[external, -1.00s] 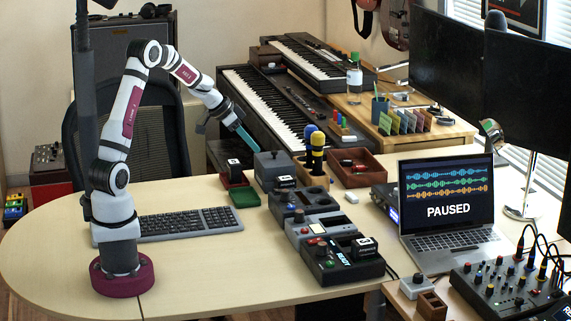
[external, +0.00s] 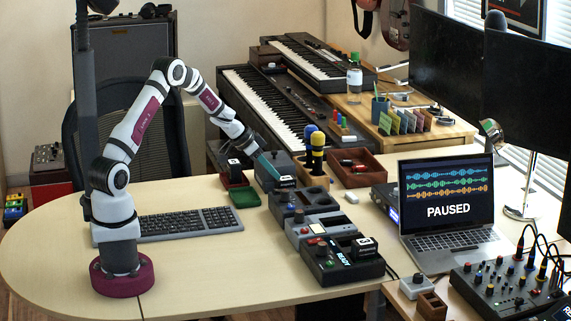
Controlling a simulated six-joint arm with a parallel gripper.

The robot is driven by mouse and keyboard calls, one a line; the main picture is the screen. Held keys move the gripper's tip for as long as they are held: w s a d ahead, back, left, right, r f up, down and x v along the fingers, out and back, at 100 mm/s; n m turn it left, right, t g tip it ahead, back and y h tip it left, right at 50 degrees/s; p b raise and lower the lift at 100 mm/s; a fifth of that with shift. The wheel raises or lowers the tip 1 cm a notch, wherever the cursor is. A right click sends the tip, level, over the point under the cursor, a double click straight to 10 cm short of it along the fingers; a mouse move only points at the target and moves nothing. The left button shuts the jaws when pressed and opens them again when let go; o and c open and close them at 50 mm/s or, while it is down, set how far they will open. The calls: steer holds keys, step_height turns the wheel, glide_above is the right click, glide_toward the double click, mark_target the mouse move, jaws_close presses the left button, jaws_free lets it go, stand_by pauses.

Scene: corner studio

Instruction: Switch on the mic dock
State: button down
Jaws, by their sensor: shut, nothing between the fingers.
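A blue-topped microphone (external: 309,134) and a yellow microphone (external: 317,158) stand upright at the back of the row of dark units. They stand in or beside a dark base with round recesses (external: 314,181), which looks like the mic dock. A grey box unit (external: 284,163) with a small white label on its front sits just left of the microphones. My gripper (external: 271,171) is shut and empty, its teal fingers pointing down at this grey box. The tips are at or just above its top or front; I cannot tell whether they touch. No dock switch can be made out clearly.
More units run toward the front, including one with a green READY display (external: 343,259). A green tray (external: 244,197), a keyboard (external: 188,223) and a red-brown open box (external: 358,168) are nearby. The laptop (external: 450,215) reads PAUSED.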

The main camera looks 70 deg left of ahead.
mark_target(278, 190)
steer(key=shift+s+f, duration=0.15)
steer(key=shift+f, duration=0.6)
steer(key=shift+s+f, duration=0.1)
steer(key=shift+f, duration=0.6)
steer(key=shift+s+f, duration=0.15)
steer(key=shift+f, duration=0.25)
steer(key=shift+r, duration=0.25)
steer(key=shift+r, duration=0.65)
